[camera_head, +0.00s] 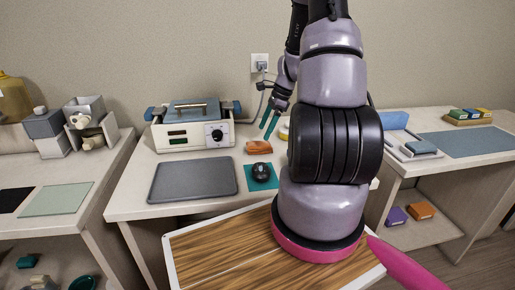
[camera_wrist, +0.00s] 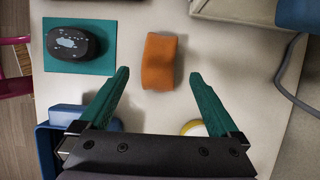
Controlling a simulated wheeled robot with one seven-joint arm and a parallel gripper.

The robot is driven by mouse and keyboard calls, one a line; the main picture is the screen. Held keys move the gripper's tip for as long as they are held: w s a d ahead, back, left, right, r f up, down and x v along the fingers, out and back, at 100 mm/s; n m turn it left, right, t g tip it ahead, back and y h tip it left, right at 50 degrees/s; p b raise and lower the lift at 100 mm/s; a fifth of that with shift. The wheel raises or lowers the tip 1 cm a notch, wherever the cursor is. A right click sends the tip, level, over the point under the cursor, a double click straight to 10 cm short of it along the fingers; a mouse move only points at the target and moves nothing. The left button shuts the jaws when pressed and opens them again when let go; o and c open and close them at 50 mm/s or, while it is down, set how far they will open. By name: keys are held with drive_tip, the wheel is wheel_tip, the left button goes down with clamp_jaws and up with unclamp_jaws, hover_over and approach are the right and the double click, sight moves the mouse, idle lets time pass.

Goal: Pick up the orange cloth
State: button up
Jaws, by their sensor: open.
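My gripper (camera_head: 270,124) has two teal fingers, spread apart and empty, above the table near the cloth. In the wrist view my gripper (camera_wrist: 158,76) is open, with nothing between its fingers. The cloth is apart from both fingers.
A black mouse (camera_head: 261,171) on a teal mat sits in front of the cloth. A yellow-rimmed round item (camera_wrist: 193,128) and a blue container (camera_wrist: 58,142) are near my fingers. A cable (camera_wrist: 290,85) hangs nearby.

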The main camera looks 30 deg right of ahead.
sight(257, 143)
drive_tip(key=shift+a+x, duration=0.2)
drive_tip(key=shift+x, duration=3.35)
drive_tip(key=c, duration=1.4)
wheel_tip(257, 143, up, 10)
drive_tip(key=shift+r, duration=0.1)
drive_tip(key=shift+c, duration=0.2)
